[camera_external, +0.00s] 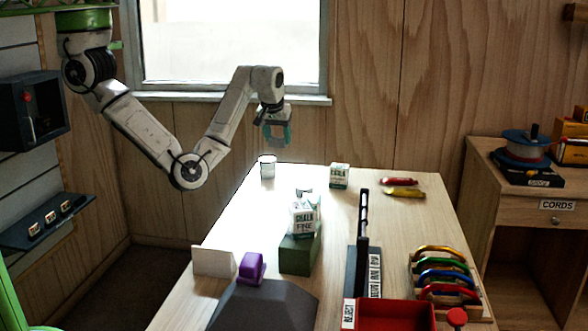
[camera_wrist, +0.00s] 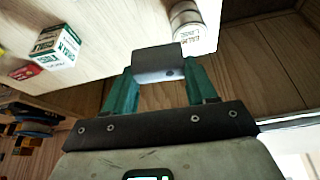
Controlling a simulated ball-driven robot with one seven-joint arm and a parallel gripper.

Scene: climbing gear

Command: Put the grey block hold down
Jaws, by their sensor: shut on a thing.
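My gripper (camera_external: 276,138) hangs in the air beyond the far end of the table, above and a little right of the white can. In the wrist view my gripper (camera_wrist: 158,88) has its teal fingers closed on the two sides of the grey block hold (camera_wrist: 156,64), a small grey block. It is held clear of the surfaces I can see, with the tabletop (camera_wrist: 115,25) showing past it. In the external view the hold is hard to tell apart from the fingers.
A white can (camera_external: 267,167) and a chalk box (camera_external: 340,176) stand at the table's far end.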

